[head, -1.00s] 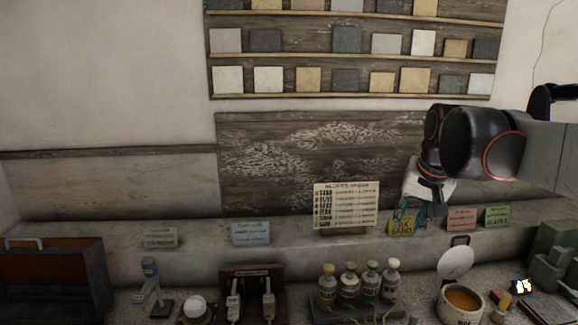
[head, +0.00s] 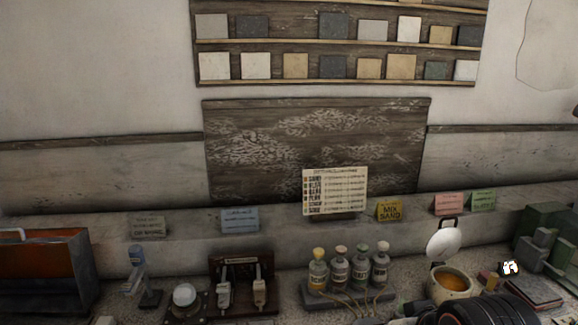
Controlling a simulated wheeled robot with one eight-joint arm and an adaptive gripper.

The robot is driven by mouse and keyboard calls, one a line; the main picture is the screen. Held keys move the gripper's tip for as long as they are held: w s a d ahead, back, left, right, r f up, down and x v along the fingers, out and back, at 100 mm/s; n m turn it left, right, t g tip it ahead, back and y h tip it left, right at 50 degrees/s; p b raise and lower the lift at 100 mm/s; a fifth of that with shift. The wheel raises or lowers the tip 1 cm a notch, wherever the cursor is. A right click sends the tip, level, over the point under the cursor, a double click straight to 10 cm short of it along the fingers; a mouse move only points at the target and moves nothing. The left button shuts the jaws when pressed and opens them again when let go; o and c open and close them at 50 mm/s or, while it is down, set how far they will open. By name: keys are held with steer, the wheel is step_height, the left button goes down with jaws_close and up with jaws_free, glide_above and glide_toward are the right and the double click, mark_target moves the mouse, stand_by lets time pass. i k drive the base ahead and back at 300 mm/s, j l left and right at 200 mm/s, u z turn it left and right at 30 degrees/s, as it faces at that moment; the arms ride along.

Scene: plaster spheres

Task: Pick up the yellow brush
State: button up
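I cannot make out a yellow brush for certain in the head view. A small yellowish item (head: 492,281) stands just right of the cream pot, too small to identify. My arm shows as a black rounded link at the bottom right edge, in front of the pot. A small dark part beside it, likely my gripper (head: 411,308), is mostly cut off by the lower edge. Its fingers and anything between them cannot be made out.
The cream pot (head: 452,284) holds orange-brown contents, with a white round lid (head: 443,241) behind it. Several bottles (head: 340,270) stand left of it. A switch box (head: 241,287) and an orange-and-grey case (head: 45,270) are farther left. Green blocks (head: 545,235) stand at right.

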mark_target(494, 277)
steer(key=z, duration=1.35)
